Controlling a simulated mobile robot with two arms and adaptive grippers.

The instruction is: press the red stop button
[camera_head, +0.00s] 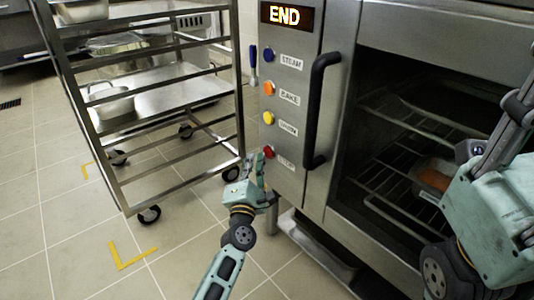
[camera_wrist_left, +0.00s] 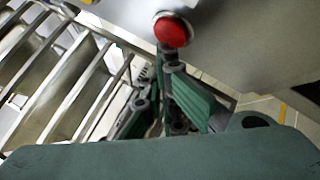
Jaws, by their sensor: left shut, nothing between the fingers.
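The red stop button (camera_head: 268,152) is the lowest on the oven's control panel, beside a label that reads STOP. My left gripper (camera_head: 259,160) is just left of and below it in the head view, with shut, empty fingers. In the left wrist view the red button (camera_wrist_left: 172,31) shows whole, just beyond the fingertips (camera_wrist_left: 168,58). I cannot tell whether they touch it. Part of my right arm (camera_head: 490,220) stands in front of the oven at the right edge; its finger state is not clear.
The panel also has blue (camera_head: 268,55), orange (camera_head: 269,88) and yellow (camera_head: 268,118) buttons, and a display (camera_head: 291,16) reading END. A black door handle (camera_head: 316,110) stands out right of them. A wheeled metal rack (camera_head: 152,101) is on the left. Tiled floor lies open in front.

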